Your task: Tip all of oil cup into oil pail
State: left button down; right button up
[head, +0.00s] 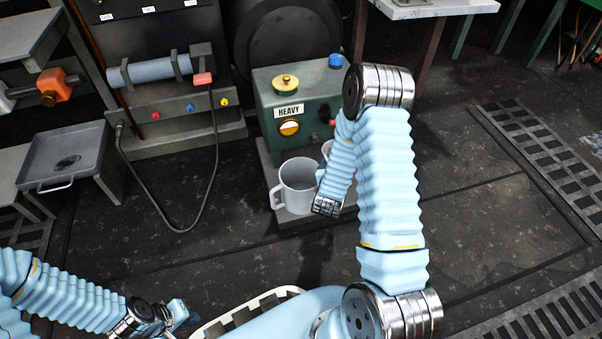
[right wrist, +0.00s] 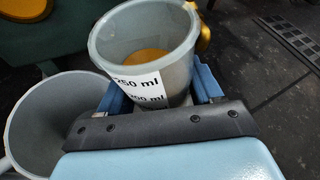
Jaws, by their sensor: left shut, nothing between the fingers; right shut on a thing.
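The oil cup (right wrist: 178,85) is a translucent grey measuring cup with a white label reading 250 ml. Amber oil shows at its bottom in the right wrist view. My right gripper (right wrist: 162,90) is shut on it, one blue finger on each side. The oil pail (head: 296,188) is a grey open vessel with a handle, standing on the ledge before the green machine; it also shows in the right wrist view (right wrist: 40,125), left of the cup. In the head view my right arm hides most of the cup. My left gripper (head: 181,314) is shut and empty at lower left.
The green machine marked HEAVY (head: 292,95) stands behind the pail. A dark tray (head: 62,160) is on a stand at left. A black cable (head: 180,228) hangs from the grey console (head: 180,115). Open dark floor lies to the right.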

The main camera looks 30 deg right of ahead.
jog(key=shift+w+a+r+n+h, duration=0.25)
jog(key=shift+a+r+n+h, duration=0.25)
jog(key=shift+n, duration=0.2)
jog(key=shift+w+a+f+n+h, duration=0.3)
jog(key=shift+a+n+h, duration=0.1)
jog(key=shift+n, duration=0.3)
jog(key=shift+d+r, duration=0.1)
jog(key=shift+r+n+h, duration=0.4)
jog(key=shift+r+n, duration=0.05)
jog(key=shift+n, duration=0.25)
jog(key=shift+s+d+f+n+h+p, duration=0.1)
jog(key=shift+f+n+h+p, duration=0.2)
jog(key=shift+n, duration=0.35)
jog(key=shift+s+f+n+h+p, duration=0.15)
jog(key=shift+n+h+p, duration=0.25)
jog(key=shift+n, duration=0.25)
dwell(0.6)
jog(key=shift+w+r+n+t+h+p, duration=0.1)
jog(key=shift+r+n+t+h+p, duration=0.2)
jog(key=shift+r+n+p, duration=0.35)
dwell(0.8)
jog(key=shift+w+a+f+n, duration=0.35)
jog(key=shift+a+n, duration=0.2)
jog(key=shift+n, duration=0.4)
dwell(0.5)
jog(key=shift+a+r+n+t+h+b, duration=0.15)
jog(key=shift+r+n+t+h+b, duration=0.2)
jog(key=shift+n+t, duration=0.2)
dwell(0.4)
